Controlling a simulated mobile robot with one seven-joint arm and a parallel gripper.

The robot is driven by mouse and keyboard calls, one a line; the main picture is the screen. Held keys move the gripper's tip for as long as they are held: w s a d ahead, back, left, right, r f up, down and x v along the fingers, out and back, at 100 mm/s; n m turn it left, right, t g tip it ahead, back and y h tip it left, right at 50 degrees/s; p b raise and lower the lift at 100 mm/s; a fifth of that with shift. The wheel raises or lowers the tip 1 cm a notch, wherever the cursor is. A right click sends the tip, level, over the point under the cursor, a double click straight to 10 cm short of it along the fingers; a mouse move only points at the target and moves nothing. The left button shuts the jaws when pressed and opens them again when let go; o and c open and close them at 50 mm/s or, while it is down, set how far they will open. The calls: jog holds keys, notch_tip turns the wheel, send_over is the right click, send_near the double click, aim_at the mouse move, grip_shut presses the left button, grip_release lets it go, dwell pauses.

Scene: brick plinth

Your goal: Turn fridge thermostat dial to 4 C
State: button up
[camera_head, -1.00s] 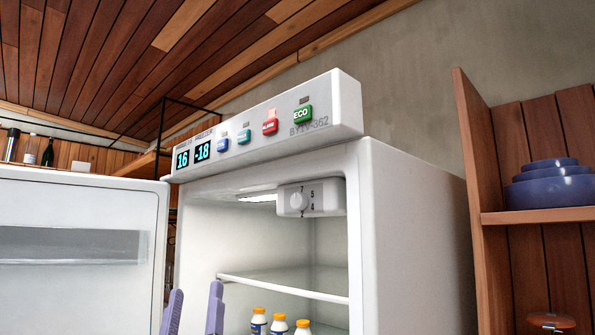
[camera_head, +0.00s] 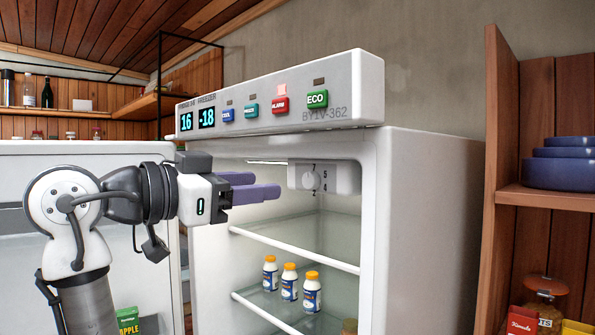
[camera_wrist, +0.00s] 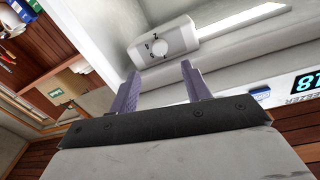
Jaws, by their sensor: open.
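The thermostat dial (camera_head: 309,181) is a round white knob on a white box (camera_head: 345,179) under the fridge's top, with numbers around it. The wrist view also shows the dial (camera_wrist: 160,47), ahead of the fingertips and apart from them. My gripper (camera_head: 268,186) is open and empty, with purple fingers pointing right toward the dial, at the front of the open fridge (camera_head: 372,230). The two fingers also show in the wrist view (camera_wrist: 158,75). The fridge display (camera_head: 187,121) reads 16 and the freezer display (camera_head: 207,118) reads -18.
The open fridge door (camera_head: 30,180) stands at the left, behind my arm. Several white bottles with orange caps (camera_head: 289,282) stand on a lower shelf. A glass shelf (camera_head: 300,250) lies below the dial. A wooden shelf unit (camera_head: 497,150) with blue bowls (camera_head: 560,163) stands at the right.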

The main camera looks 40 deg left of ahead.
aim_at(307, 180)
jog(key=w+p, duration=0.1)
jog(key=w, duration=0.2)
jog(key=w+d, duration=0.1)
jog(key=w, duration=0.1)
jog(key=w+p, duration=0.1)
jog(key=w, duration=0.2)
jog(key=shift+w+d+p, duration=0.2)
jog(key=shift+w+p, duration=0.15)
jog(key=c, duration=1)
